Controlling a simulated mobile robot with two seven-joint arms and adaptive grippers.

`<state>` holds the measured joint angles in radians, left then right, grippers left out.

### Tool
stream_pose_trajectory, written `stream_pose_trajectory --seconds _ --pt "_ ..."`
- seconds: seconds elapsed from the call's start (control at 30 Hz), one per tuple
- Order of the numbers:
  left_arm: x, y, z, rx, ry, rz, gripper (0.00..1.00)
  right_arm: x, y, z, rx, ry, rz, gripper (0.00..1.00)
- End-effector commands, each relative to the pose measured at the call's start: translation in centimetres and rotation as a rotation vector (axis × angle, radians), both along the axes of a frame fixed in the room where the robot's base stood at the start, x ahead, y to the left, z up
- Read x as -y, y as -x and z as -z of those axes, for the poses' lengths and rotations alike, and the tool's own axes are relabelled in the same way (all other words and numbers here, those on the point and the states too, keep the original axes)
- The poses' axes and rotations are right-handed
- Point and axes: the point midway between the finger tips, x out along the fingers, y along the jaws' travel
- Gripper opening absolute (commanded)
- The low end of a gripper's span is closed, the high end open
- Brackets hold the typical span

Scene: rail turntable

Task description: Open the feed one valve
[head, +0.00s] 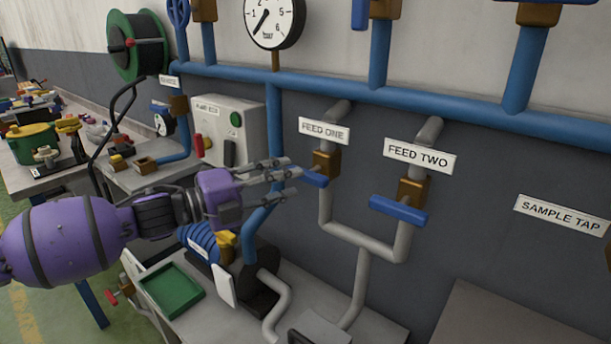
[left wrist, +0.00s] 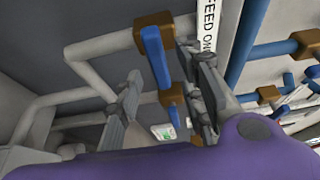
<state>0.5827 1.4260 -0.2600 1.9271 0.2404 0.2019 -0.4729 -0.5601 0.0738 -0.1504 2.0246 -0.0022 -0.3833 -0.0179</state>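The feed one valve has a brown body (head: 326,163) on a grey pipe under the FEED ONE label (head: 324,131). Its blue handle (head: 314,179) points out to the left, toward my left gripper. My left gripper (head: 288,178) is open, with its fingertips just left of the handle. In the left wrist view the blue handle (left wrist: 156,58) shows between the two spread fingers (left wrist: 160,75), with a gap on each side. I cannot tell how deep it sits between them. My right gripper is out of view.
The FEED TWO valve, with a blue handle (head: 398,209) across its pipe, is close on the right. A blue pipe (head: 274,120) runs down behind my gripper. A grey control box (head: 228,130) is behind left. A green tray (head: 172,288) lies on the bench below.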

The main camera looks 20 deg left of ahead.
Motion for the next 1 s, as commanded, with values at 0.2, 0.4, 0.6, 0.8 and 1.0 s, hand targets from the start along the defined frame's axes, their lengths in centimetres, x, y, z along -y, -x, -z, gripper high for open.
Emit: stream_pose_trajectory --seconds 0.2,0.4,0.6,0.8,1.0 --pt "1.9 -2.1 -0.2 0.003 0.001 0.001 0.36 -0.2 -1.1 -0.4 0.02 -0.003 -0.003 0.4" --pt "3.1 -3.4 -0.2 0.002 0.003 -0.001 0.36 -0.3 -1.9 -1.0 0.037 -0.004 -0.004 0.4" --pt "3.5 -3.9 -0.1 -0.001 0.001 -0.001 0.36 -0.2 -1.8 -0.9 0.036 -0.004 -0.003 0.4" --pt "3.5 -3.9 0.0 -0.001 0.0 -0.001 0.36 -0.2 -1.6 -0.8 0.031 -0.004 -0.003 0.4" --pt "3.5 -3.8 0.0 -0.001 0.0 -0.001 0.14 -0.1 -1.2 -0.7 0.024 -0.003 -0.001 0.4"
